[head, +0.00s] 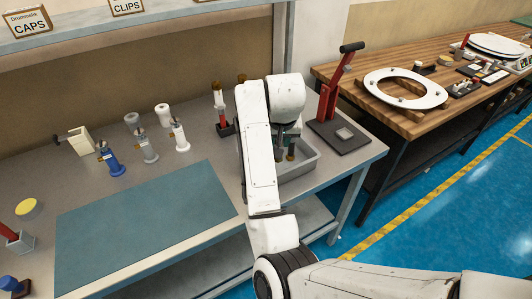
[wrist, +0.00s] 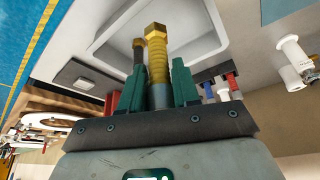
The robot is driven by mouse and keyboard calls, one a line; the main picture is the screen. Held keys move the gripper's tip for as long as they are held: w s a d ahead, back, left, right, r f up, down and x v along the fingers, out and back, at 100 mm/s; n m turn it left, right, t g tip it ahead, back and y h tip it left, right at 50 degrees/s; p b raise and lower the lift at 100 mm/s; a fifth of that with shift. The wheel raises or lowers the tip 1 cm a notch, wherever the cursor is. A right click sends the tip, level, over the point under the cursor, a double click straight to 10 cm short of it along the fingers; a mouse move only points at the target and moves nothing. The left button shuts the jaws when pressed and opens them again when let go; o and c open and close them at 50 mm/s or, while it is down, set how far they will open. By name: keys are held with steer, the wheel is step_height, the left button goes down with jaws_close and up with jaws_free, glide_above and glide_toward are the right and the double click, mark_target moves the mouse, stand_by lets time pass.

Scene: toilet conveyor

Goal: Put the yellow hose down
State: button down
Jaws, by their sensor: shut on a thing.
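The yellow hose (wrist: 157,62), with a brass-coloured hex nut at its tip and a grey lower part, stands between the green fingers of my gripper (wrist: 158,88) in the wrist view. My gripper is shut on it. A second, darker hose with a brass nut (wrist: 138,57) shows beside it; I cannot tell whether the fingers touch it. In the head view my gripper (head: 288,142) is over the grey bin (head: 311,163) at the bench's right end. The bin's rim also shows behind the hose in the wrist view (wrist: 108,38). My arm hides part of the bin.
A red lever press (head: 335,90) stands right of the bin. A holder with upright parts (head: 222,118) is to its left. The blue-green mat (head: 145,225) is bare. Several valves (head: 147,148) stand behind it. A wooden bench with a toilet seat (head: 405,88) is farther right.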

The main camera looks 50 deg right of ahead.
steer(key=shift+w+d+f+p, duration=0.1)
steer(key=shift+w+f+p, duration=0.2)
steer(key=shift+w+f, duration=1)
steer(key=shift+w+d+f+p, duration=0.1)
steer(key=shift+w+f+p, duration=0.4)
steer(key=shift+f, duration=1.35)
steer(key=shift+w+d+f+p, duration=0.1)
steer(key=shift+w+f, duration=1.05)
steer(key=shift+f, duration=0.4)
steer(key=shift+f, duration=0.1)
steer(key=c, duration=0.8)
jaws_free()
